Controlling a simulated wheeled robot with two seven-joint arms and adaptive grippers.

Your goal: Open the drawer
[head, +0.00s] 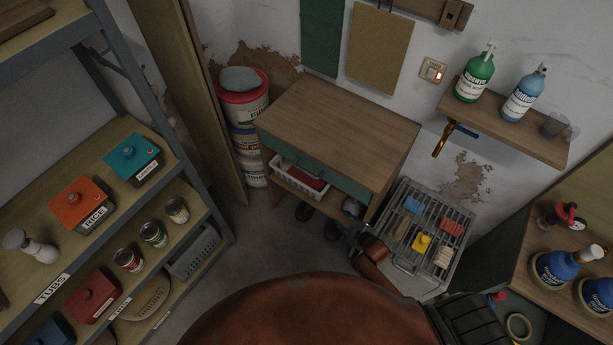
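A small wooden cabinet (345,125) stands against the far wall in the middle of the head view. The drawer (335,182) has a dark green front under the cabinet top and looks shut. A thin handle shows dimly near the left part of the front. My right gripper (352,208) is small and dark, just below the right end of the drawer front, apart from the handle as far as I can see. Its fingers are too small and dark to tell open from shut. My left gripper is not in view.
A white basket (299,180) sits on the shelf under the drawer. A metal rack (404,250) with coloured blocks stands to the right. A red-rimmed bucket (243,97) stands left of the cabinet. Loaded shelves (110,136) fill the left side. Floor (275,235) before the cabinet is partly clear.

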